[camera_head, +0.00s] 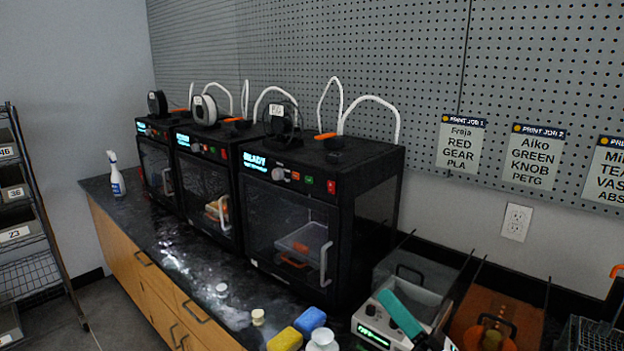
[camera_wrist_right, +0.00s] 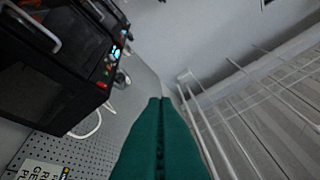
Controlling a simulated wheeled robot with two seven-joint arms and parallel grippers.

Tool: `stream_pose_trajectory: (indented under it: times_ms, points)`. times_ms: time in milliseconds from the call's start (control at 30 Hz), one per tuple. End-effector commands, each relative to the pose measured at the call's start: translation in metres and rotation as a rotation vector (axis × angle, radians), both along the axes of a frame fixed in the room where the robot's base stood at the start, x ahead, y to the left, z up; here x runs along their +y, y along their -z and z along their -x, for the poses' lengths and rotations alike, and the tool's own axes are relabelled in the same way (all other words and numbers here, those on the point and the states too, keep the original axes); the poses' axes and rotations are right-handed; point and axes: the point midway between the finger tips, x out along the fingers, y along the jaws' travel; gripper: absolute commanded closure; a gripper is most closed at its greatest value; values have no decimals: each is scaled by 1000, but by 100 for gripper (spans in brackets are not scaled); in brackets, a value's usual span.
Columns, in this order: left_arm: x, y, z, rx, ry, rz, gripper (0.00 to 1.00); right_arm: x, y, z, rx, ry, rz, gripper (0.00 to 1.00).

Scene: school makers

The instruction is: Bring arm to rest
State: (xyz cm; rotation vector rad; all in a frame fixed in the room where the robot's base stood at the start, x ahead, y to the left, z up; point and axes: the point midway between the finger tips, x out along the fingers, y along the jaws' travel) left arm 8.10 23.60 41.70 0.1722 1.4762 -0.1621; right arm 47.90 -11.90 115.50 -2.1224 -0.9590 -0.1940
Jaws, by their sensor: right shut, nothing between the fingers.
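My right gripper (camera_head: 390,300) shows at the bottom right of the head view, in front of the counter's near end. Its teal fingers are together with nothing between them. The right wrist view also shows the closed teal fingers (camera_wrist_right: 160,110), pointing away from the camera. My left gripper is in neither view.
Three black 3D printers (camera_head: 375,210) stand along the dark counter (camera_head: 165,245). Near its edge are a yellow sponge (camera_head: 285,340), a blue sponge (camera_head: 310,320) and a spray bottle (camera_head: 117,180). A box with a green display (camera_head: 372,335) is beside my right gripper. A shelf rack (camera_head: 40,220) stands left.

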Motion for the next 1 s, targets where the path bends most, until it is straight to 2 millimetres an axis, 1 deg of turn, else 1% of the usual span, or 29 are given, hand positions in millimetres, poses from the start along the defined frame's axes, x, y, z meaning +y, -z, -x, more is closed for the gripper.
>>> stream_pose_trajectory:
  times_ms: [33,67,100,167,200,267,300,333,367,400,467,500,567,600,733,867,1000]
  points:
    - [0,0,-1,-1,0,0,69,-16,12,-4,143,53,-178,100]
    - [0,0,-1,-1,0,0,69,-28,22,-7,232,87,-286,100]
    - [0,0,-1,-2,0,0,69,-43,37,-10,350,136,-429,100]
    - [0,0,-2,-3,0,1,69,-64,67,-9,526,217,-642,100]
    - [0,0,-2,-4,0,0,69,-76,90,-5,643,274,-780,100]
    - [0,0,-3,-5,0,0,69,-92,129,8,816,372,-982,100]
    - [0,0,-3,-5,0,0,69,-100,155,20,926,442,-1111,100]
    - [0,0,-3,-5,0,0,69,-104,175,31,1004,494,-1201,100]
    - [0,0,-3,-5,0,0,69,-107,192,42,1075,545,-1282,100]
    - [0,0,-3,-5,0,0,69,-109,212,58,1158,613,-1377,100]
    - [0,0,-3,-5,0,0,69,-110,238,82,1266,708,-1499,100]
    - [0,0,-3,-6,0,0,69,-109,252,97,1328,767,-1567,100]
    - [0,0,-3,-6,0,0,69,-107,269,119,1408,851,-1655,100]
    - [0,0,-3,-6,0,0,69,-105,279,134,1456,906,-1706,100]
    - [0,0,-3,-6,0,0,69,-96,302,179,1590,1078,-1843,100]
    - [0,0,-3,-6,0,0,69,-86,316,222,1701,1252,-1949,100]
    - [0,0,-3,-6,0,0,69,-85,355,210,1704,1269,-1936,100]
